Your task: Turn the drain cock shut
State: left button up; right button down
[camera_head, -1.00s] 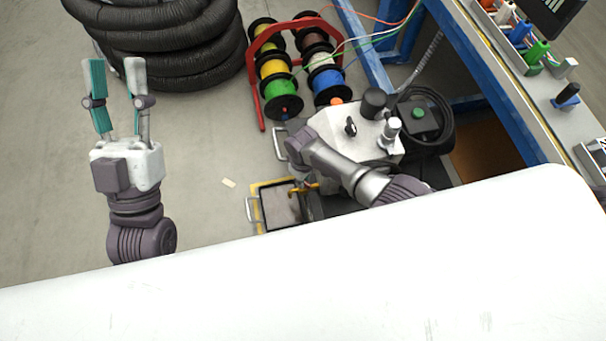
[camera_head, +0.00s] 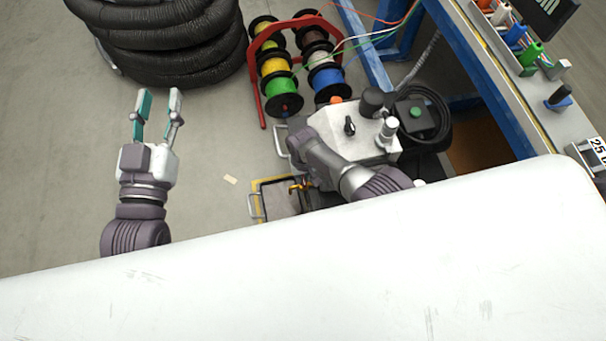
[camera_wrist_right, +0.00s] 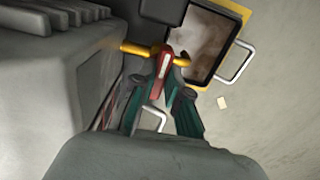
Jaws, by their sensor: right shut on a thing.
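The drain cock is a brass fitting (camera_wrist_right: 137,48) with a red lever (camera_wrist_right: 164,68), above the yellow-rimmed tray's near corner in the right wrist view. My right gripper (camera_wrist_right: 162,88) is shut on the red lever, one teal finger on each side. In the head view the brass of the drain cock (camera_head: 299,186) shows small beside the white-topped machine (camera_head: 335,124); my right arm hides the right gripper there. My left gripper (camera_head: 158,100) is open and empty over bare floor at the left.
The tray (camera_head: 254,206) lies on the floor below the cock. A red rack (camera_head: 262,100) of cable spools and black coiled hose (camera_head: 170,40) stand behind. A blue-framed bench (camera_head: 480,70) is at the right. The left floor is clear.

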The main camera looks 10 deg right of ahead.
aim_at(303, 177)
dwell(0.4)
jog(key=c, duration=1.2)
grip_release()
jog(key=shift+o, duration=0.2)
jog(key=shift+r, duration=0.15)
notch_tip(303, 177, up, 12)
